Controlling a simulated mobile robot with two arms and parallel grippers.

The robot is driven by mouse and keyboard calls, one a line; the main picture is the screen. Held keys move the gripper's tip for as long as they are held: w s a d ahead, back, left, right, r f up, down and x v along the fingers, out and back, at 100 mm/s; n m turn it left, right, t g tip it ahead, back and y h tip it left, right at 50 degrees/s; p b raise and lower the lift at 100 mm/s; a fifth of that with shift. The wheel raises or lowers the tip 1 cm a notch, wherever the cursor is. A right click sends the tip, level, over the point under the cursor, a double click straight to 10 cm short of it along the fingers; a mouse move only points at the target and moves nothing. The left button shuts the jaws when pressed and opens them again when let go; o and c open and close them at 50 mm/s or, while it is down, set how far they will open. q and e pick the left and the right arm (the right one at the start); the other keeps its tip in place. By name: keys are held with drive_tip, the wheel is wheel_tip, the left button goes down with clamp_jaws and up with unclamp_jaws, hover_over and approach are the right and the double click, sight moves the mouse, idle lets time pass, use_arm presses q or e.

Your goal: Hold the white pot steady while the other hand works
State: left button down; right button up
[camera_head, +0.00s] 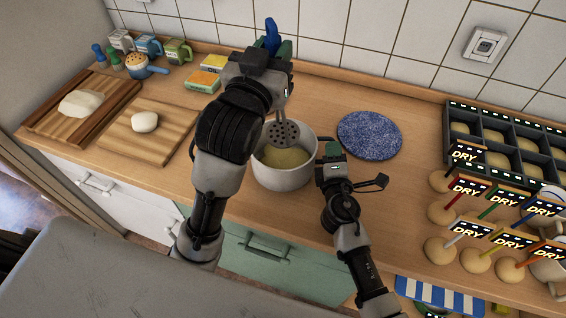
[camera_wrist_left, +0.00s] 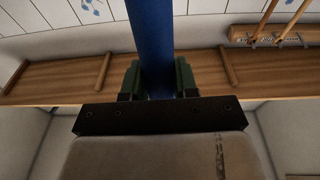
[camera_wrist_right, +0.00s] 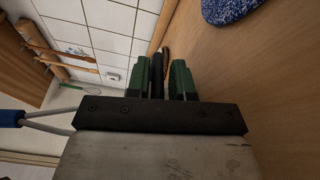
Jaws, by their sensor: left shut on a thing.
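The white pot (camera_head: 284,178) stands upright on the wooden counter with yellowish contents inside. My left gripper (camera_head: 273,52) is shut on the blue handle (camera_wrist_left: 153,50) of a skimmer; its grey perforated head (camera_head: 283,132) hangs over the pot's opening. My right gripper (camera_head: 331,150) is low at the pot's right side, close to its rim. In the right wrist view its green fingers (camera_wrist_right: 160,82) are a little apart, with a dark bar between them. I cannot tell whether they grip it.
A blue speckled mat (camera_head: 369,135) lies right of the pot. Several dough balls with DRY labels (camera_head: 463,155) and a dark compartment tray (camera_head: 510,140) fill the right. Boards with dough (camera_head: 150,140) are at the left. Small boxes (camera_head: 203,80) stand behind.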

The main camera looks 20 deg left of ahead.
drive_tip(key=o, duration=0.3)
drive_tip(key=shift+o, duration=0.2)
drive_tip(key=v, duration=1.2)
